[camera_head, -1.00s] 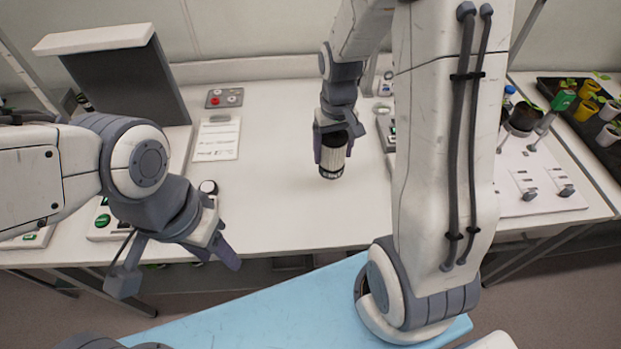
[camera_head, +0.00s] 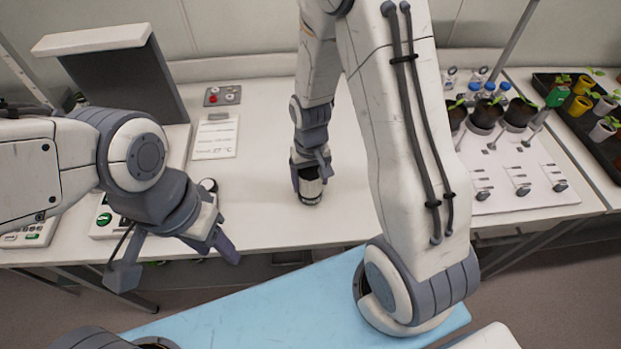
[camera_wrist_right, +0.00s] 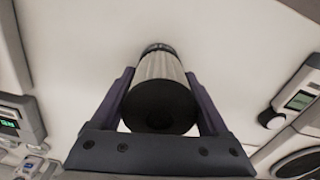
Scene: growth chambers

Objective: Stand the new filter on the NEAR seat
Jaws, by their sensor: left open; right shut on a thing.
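A pale ribbed cylindrical filter with black ends (camera_head: 310,188) is held in my right gripper (camera_head: 309,176) over the middle of the white bench. In the right wrist view the filter (camera_wrist_right: 160,92) lies between the two purple fingers of my right gripper (camera_wrist_right: 160,100), its black end cap facing the camera. I cannot tell whether its lower end touches the bench. My left gripper (camera_head: 224,257) is open and empty at the bench's front edge. I cannot make out the near seat in these views; my arms cover parts of the bench.
A small panel with buttons (camera_head: 223,95) and a printed sheet (camera_head: 215,138) lie left of the filter. A grey-lidded box (camera_head: 130,85) stands at the left. A white board with potted seedlings (camera_head: 525,180) is at the right.

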